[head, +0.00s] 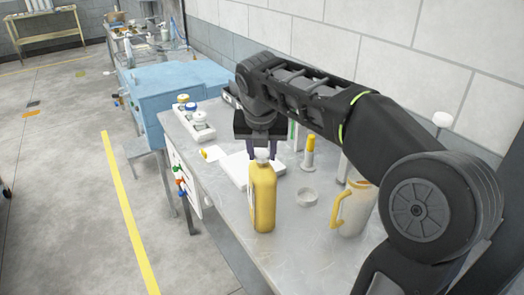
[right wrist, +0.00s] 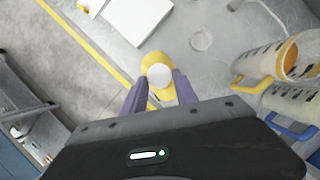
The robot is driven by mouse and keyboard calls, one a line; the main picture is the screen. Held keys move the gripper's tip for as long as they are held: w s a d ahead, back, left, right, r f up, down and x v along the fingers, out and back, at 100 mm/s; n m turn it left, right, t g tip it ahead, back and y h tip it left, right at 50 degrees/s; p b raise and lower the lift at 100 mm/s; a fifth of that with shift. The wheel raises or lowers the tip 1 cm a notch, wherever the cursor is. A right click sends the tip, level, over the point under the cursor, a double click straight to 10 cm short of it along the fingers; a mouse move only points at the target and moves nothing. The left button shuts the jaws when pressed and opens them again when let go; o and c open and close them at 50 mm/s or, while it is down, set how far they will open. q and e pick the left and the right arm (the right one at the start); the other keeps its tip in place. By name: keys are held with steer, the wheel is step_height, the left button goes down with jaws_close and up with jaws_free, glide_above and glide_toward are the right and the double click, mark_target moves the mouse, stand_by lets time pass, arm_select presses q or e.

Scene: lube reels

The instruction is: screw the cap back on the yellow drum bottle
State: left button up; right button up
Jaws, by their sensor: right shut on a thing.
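The yellow drum bottle (head: 263,198) stands upright on the metal bench. A white cap (head: 262,154) is at the top of its neck; whether it is threaded on cannot be told. My right gripper (head: 261,150) points down over the bottle, with its purple fingers on either side of the cap, shut on it. In the right wrist view the round white cap (right wrist: 159,75) sits between the fingertips, and the yellow bottle (right wrist: 157,60) shows below it. My left gripper is not in view.
A yellow-handled jug (head: 352,208) and a shallow round dish (head: 306,196) stand right of the bottle. A white box (head: 236,168) lies behind it. A white tray with several small containers (head: 191,122) is farther back. A second, blue-handled jug (right wrist: 292,130) shows in the wrist view.

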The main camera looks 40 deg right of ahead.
jaws_close()
steer(key=shift+w+a+r+m+g+h+p, duration=0.1)
steer(key=shift+m+g+h+p, duration=0.15)
steer(key=shift+m+p, duration=0.4)
steer(key=shift+w+a+r+m+g+h+p, duration=0.15)
steer(key=shift+m+g+p, duration=0.2)
steer(key=shift+m, duration=0.4)
steer(key=shift+f+m+p, duration=0.15)
steer(key=shift+m+p, duration=0.4)
steer(key=shift+m, duration=0.35)
steer(key=shift+f+m+h, duration=0.15)
steer(key=shift+m+h, duration=0.15)
steer(key=shift+g, duration=0.3)
steer(key=shift+w+r+m+p, duration=0.1)
steer(key=shift+r+m+p, duration=0.1)
steer(key=shift+m+p, duration=0.55)
steer(key=shift+w+m+g+p, duration=0.15)
steer(key=shift+m+g+p, duration=0.45)
steer(key=shift+m+p, duration=0.55)
steer(key=shift+a+f, duration=0.1)
steer(key=shift+f, duration=0.15)
steer(key=shift+m+b, duration=0.3)
steer(key=shift+m, duration=0.1)
